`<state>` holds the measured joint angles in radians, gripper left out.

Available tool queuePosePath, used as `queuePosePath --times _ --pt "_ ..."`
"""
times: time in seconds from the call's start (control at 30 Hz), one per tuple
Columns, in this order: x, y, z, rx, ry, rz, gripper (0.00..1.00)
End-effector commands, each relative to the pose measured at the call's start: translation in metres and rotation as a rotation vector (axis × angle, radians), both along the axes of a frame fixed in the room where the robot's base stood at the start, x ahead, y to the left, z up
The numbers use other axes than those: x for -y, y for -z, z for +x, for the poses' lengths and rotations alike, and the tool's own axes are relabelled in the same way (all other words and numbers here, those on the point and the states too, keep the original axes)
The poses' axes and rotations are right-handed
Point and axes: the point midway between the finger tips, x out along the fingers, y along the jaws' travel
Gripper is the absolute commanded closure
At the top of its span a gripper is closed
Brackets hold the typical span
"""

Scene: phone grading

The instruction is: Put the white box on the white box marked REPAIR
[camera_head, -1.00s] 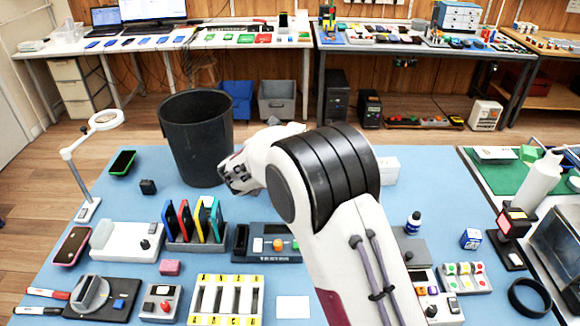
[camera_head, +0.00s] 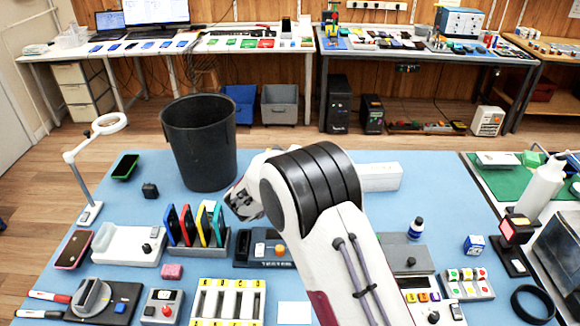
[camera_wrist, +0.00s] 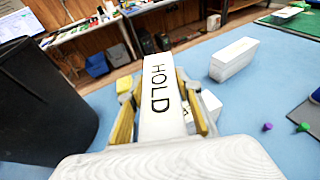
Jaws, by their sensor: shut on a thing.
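My gripper (camera_wrist: 160,92) is shut on a white box (camera_wrist: 158,72) lettered HOLD, with one yellow-padded finger on each side. The held box points up and away from the wrist in the wrist view. A second long white box (camera_wrist: 235,58) lies on the blue mat to the right of the gripper, apart from it. It also shows in the head view (camera_head: 378,177), partly behind my arm. A smaller white piece (camera_wrist: 210,105) shows beside the right finger, partly hidden; its dark marking cannot be read. No REPAIR lettering is readable. My arm hides the gripper in the head view.
A black bin (camera_head: 199,143) stands left of my arm, and close on the left in the wrist view. Bare mat surrounds the long white box.

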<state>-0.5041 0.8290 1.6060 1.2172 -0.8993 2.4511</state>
Motion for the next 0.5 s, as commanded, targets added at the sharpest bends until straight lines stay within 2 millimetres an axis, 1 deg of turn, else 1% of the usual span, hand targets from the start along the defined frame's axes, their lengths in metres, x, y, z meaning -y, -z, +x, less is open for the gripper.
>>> queuePosePath --times 0.03,0.13,0.5 --pt "0.0001 0.0050 0.0002 0.001 0.001 -0.001 0.95" --pt "0.0002 0.0118 0.0002 0.002 0.001 -0.001 0.95" --pt "0.0001 0.0137 0.0002 0.003 0.000 0.000 0.95"
